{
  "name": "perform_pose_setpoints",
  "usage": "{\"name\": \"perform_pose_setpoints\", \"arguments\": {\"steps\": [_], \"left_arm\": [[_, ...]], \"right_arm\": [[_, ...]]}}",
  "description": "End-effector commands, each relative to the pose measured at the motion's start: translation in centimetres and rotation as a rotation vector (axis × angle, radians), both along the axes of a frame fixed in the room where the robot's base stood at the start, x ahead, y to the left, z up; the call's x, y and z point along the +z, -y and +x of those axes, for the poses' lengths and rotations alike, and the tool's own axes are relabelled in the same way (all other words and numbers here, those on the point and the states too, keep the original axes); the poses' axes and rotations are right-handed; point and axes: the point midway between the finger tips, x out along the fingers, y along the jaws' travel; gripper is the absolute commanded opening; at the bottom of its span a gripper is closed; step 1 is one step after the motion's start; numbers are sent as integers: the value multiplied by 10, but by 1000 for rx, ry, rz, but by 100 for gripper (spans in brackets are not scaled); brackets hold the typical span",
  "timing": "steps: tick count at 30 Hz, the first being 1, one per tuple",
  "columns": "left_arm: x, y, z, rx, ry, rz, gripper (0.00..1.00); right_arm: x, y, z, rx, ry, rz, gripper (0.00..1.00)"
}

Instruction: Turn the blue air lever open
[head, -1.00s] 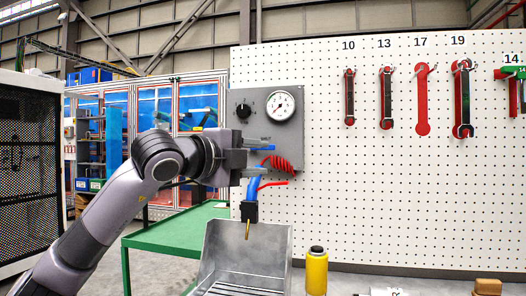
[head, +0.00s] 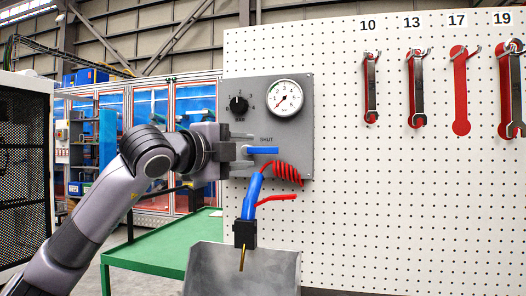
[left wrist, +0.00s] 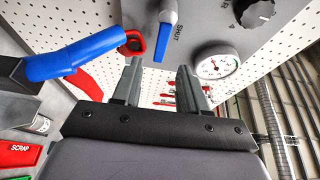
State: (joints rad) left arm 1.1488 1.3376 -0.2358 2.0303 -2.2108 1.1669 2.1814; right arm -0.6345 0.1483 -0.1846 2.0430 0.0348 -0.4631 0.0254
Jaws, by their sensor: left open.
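The blue air lever (head: 263,151) lies level on the grey panel (head: 296,132), pointing right, just under the word SHUT. In the left wrist view the blue lever (left wrist: 165,36) shows beyond the fingertips, roughly in line with the gap between them. My left gripper (head: 245,150) is open and empty at the panel's left part, its fingers pointing right at about lever height. The fingers also show in the left wrist view (left wrist: 160,68), spread apart. I cannot tell whether either finger touches the lever. My right gripper is out of view.
A blue air gun (head: 253,192) with a red coiled hose (head: 287,171) hangs just below the lever. A dial gauge (head: 284,98) and black knob (head: 239,104) sit above. A metal bin (head: 240,270) stands below. Wrenches hang on the pegboard (head: 350,200).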

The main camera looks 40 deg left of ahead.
Motion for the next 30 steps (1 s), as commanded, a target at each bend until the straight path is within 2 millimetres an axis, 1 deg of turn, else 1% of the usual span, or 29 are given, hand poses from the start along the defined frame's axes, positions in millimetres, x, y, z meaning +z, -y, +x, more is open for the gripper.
{"name": "perform_pose_setpoints", "arguments": {"steps": [2,9,13,18,24,25,26,27,28,29,30], "left_arm": [[2,-1,8,-1,-1,-2,43],[3,-5,45,-2,-2,-2,43],[2,-7,60,-1,-2,-2,43],[0,-8,68,-1,0,0,43],[0,-8,69,-1,0,0,43],[0,-8,69,-1,0,0,39],[0,-8,69,-1,0,0,30],[0,-8,69,-1,0,0,16],[0,-8,68,-1,0,0,7],[0,-8,68,-1,0,0,0],[0,-8,68,-1,-1,0,0]], "right_arm": [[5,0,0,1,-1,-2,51],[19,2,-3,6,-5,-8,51],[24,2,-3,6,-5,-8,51],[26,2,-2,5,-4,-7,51],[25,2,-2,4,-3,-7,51],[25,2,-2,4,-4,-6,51],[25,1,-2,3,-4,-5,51],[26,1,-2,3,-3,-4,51],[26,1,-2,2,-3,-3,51],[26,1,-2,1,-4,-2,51],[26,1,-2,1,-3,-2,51]]}}
